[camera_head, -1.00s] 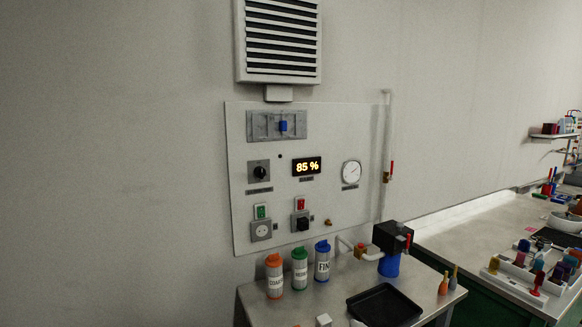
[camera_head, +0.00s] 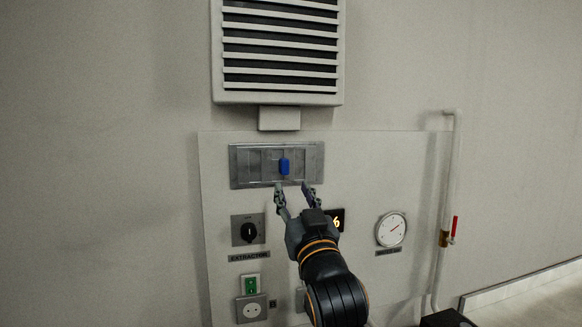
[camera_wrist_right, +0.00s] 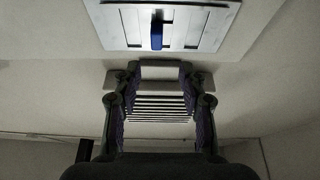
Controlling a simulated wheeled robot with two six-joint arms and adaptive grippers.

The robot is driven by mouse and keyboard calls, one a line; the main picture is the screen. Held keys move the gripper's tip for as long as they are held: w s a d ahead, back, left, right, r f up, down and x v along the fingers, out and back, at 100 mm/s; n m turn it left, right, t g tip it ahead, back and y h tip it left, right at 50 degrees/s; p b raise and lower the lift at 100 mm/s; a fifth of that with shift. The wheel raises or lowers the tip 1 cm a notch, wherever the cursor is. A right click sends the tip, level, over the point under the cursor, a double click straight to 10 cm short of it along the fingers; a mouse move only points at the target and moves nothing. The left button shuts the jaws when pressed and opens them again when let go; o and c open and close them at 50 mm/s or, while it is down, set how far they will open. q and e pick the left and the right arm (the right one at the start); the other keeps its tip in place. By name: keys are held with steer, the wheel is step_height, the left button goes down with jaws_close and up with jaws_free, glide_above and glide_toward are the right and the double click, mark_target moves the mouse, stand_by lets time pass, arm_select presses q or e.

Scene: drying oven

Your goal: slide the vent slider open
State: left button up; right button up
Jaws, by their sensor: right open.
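The vent slider is a grey framed plate (camera_head: 250,167) on the wall panel with a small blue knob (camera_head: 284,166) near its middle. In the right wrist view the blue knob (camera_wrist_right: 157,32) stands out from the slotted plate (camera_wrist_right: 195,25) at the top. My right gripper (camera_head: 294,189) is open and empty, its fingertips just below the knob in the head view, one to each side. I cannot tell whether the fingertips touch the plate; nothing is between them. My left gripper is in no view.
A louvred vent grille (camera_head: 281,50) hangs above the panel (camera_head: 222,205). Below the slider are a black rotary knob (camera_head: 248,230), a display (camera_head: 337,219) partly hidden by my arm, and a gauge (camera_head: 391,229). A pipe with a red-handled valve (camera_head: 448,235) runs at the right.

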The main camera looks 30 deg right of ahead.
mark_target(286, 168)
steer(key=p+x, duration=0.1)
steer(key=x, duration=0.2)
steer(key=p+x, duration=0.1)
steer(key=x, duration=0.2)
steer(key=d+p+x, duration=0.1)
steer(key=x, duration=0.2)
steer(key=shift+d+f, duration=0.1)
steer(key=shift+f, duration=0.15)
steer(key=shift+w+r+p, duration=0.15)
steer(key=shift+w+p, duration=0.2)
steer(key=shift+p, duration=0.05)
steer(key=shift+w+a+r, duration=0.1)
steer(key=shift+w+a, duration=0.05)
steer(key=shift+a, duration=0.1)
steer(key=shift+d, duration=0.1)
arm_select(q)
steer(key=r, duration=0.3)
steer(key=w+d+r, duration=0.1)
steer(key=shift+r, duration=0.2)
arm_select(e)
jaws_close()
